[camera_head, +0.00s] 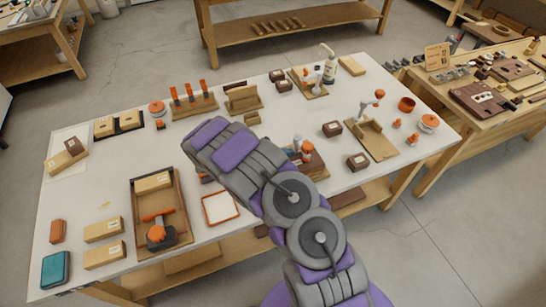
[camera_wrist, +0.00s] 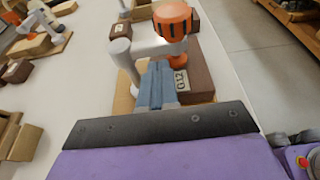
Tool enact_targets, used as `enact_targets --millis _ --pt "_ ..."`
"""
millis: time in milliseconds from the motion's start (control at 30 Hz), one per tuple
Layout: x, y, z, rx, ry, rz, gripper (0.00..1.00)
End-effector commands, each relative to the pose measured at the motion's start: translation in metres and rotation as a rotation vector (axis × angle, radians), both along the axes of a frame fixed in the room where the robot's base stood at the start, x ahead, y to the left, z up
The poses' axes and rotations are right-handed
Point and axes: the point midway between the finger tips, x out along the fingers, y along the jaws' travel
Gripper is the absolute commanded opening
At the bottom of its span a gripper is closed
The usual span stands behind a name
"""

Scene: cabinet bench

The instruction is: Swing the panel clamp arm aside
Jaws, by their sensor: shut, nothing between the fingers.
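The panel clamp shows in the wrist view as a light grey post (camera_wrist: 121,52) with a pale clamp arm (camera_wrist: 150,47) reaching right to a large orange knob (camera_wrist: 172,20). The knob end sits over a dark brown panel (camera_wrist: 202,82) labelled G12, on a tan base. My gripper (camera_wrist: 157,72) is shut and empty, its blue-grey fingers just in front of the clamp arm, between post and knob. I cannot tell whether they touch it. In the head view the orange knob (camera_head: 306,149) and brown panel (camera_head: 315,166) show beside my arm, which hides most of the gripper.
A second clamp fixture (camera_head: 371,139) stands to the right, with a small brown block (camera_head: 357,162) before it. A wooden tray (camera_head: 140,220) and an orange-rimmed frame (camera_head: 220,208) lie to the left. The table's front edge is close to the panel.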

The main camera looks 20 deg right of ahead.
Motion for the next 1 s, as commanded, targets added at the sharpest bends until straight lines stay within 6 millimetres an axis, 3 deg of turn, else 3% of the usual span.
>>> enact_targets --millis 233,1000 --pt "0.001 -0.023 -0.001 0.002 -0.001 0.0 0.0" --pt "-0.004 -0.033 0.0 0.001 0.001 0.034 0.0"
